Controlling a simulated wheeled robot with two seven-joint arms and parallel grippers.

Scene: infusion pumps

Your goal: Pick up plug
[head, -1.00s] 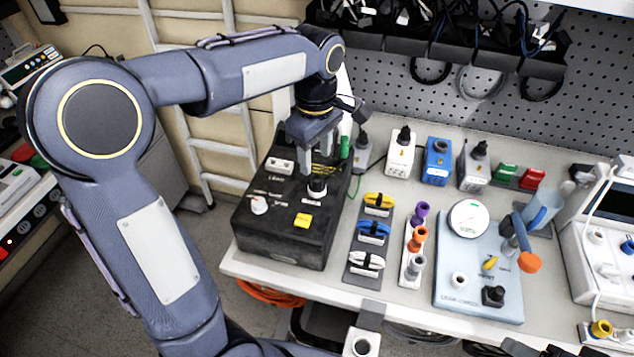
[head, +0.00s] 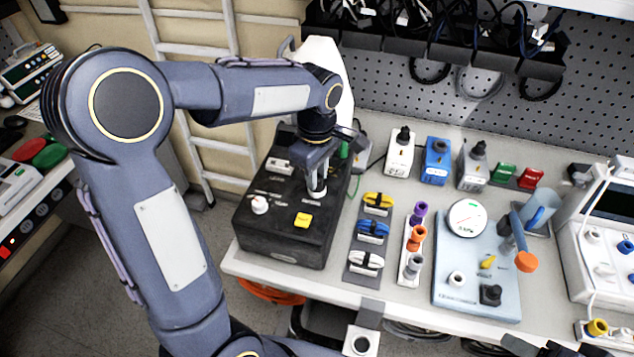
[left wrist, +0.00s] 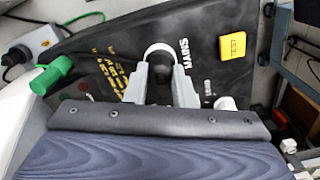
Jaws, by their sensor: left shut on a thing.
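The black tester box (head: 285,225) stands at the left end of the bench, with a yellow button and a white knob on top. My left gripper (head: 317,182) points down onto its top and is shut on the plug, at the socket marked MAINS. In the head view the fingers largely hide the plug; a pale part (head: 317,194) shows at their lower end. In the left wrist view the two grey fingers (left wrist: 158,72) lie on either side of a round piece with a pale rim (left wrist: 158,47). I cannot tell how deep the plug sits. My right gripper is not in view.
A green connector (left wrist: 52,76) and a dark cable lie beside the box. Colored cable bundles (head: 372,230), a rack of colored plugs (head: 414,240) and a light-blue panel (head: 460,285) stand to the right. A pegboard (head: 475,100) rises behind.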

